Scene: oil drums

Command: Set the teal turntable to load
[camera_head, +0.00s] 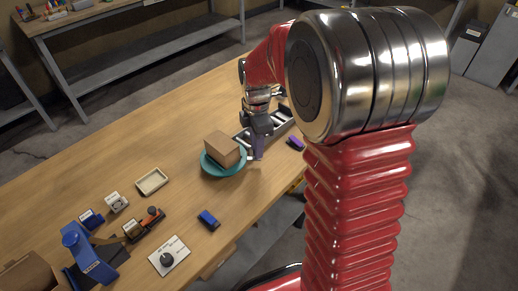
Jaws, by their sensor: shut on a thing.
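The teal turntable (210,170) lies on the wooden table in the middle of the view, with a brown box (221,148) on top of it. A small pale handle (251,157) sticks out from its right rim. My gripper (258,152) reaches down at the right side of the turntable and is shut on this handle. Any load mark beside the turntable is too small to make out.
A blue block (208,220), a white dial plate (169,256), a beige tray (152,181) and a blue device (88,255) stand nearer left. The far left tabletop is clear.

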